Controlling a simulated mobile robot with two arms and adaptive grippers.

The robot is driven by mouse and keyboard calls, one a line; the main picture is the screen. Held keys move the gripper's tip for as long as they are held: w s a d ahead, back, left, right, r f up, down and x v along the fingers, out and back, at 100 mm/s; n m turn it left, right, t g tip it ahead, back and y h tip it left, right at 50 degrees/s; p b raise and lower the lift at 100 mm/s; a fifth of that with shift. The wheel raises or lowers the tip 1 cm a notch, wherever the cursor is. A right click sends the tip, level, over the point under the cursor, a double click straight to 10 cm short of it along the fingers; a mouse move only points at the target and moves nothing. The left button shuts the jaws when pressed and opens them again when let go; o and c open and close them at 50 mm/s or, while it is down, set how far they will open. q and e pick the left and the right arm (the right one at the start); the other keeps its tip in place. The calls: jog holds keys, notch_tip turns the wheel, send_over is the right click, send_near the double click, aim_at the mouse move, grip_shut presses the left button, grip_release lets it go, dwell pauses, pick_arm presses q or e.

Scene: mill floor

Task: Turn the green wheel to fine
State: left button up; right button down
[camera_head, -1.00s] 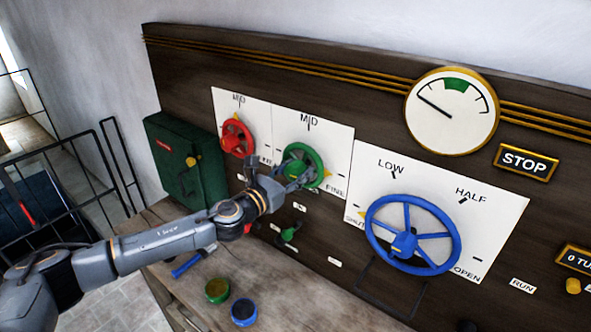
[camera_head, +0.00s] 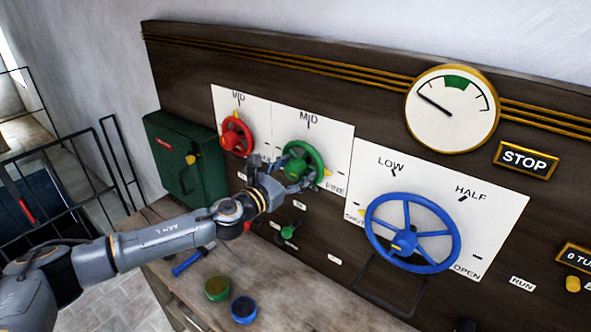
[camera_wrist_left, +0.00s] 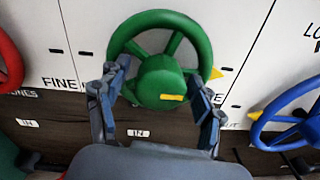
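The green wheel (camera_head: 318,157) is on the white panel between the red and blue wheels, below the word MID. Its yellow pointer (camera_head: 327,172) points right, just above the FINE label (camera_head: 336,188). In the wrist view the green wheel (camera_wrist_left: 197,40) fills the upper middle, with its pointer (camera_wrist_left: 216,73) at the right rim. My left gripper (camera_head: 283,172) is at the wheel's lower left. In the wrist view its fingers (camera_wrist_left: 158,88) are spread on either side of the green hub; I cannot tell whether they touch it. My right gripper is not in view.
The red wheel (camera_head: 235,120) is close on the left, the larger blue wheel (camera_head: 445,214) on the right. A small green handle (camera_head: 288,232) sits below. A green box (camera_head: 170,145) is further left. Green (camera_head: 217,289) and blue (camera_head: 243,310) round items stand on the bench.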

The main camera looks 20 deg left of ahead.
pick_arm(q)
jog(key=v, duration=1.2)
dwell(0.3)
